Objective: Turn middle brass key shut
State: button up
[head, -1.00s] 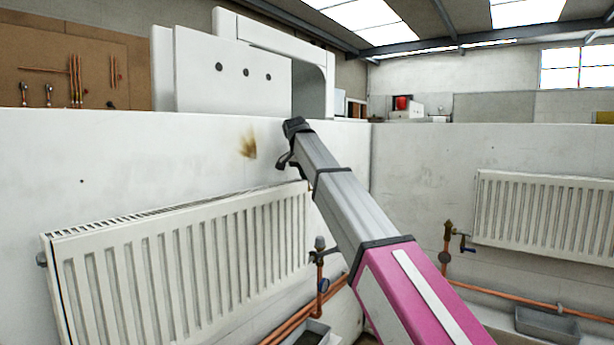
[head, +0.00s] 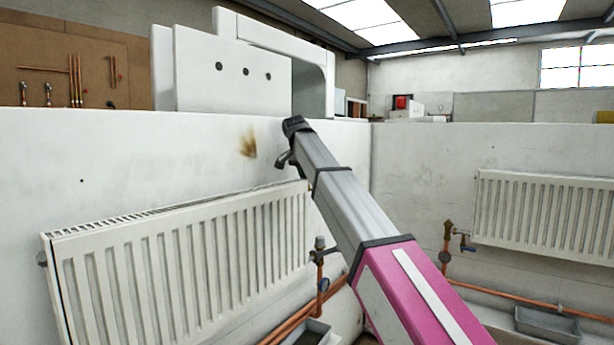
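A valve with a grey cap (head: 320,243) stands on a copper pipe at the right end of the left radiator, with a dark blue part lower down. A brass-coloured valve (head: 448,228) with a small dark blue lever (head: 465,243) stands at the left end of the right radiator. I cannot tell which is the middle key or whether either is shut. My arm reaches up across the view. A small dark part (head: 284,159) juts out below its far end. My gripper's fingers cannot be made out, and nothing visible is held.
The right radiator (head: 545,215) hangs on the adjoining wall. Copper pipes (head: 520,299) run low, above grey trays (head: 547,325). A white cabinet (head: 232,72) stands behind the wall.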

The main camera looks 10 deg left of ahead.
jog(key=v, duration=1)
jog(key=shift+r, duration=0.15)
jog(key=shift+s, duration=0.3)
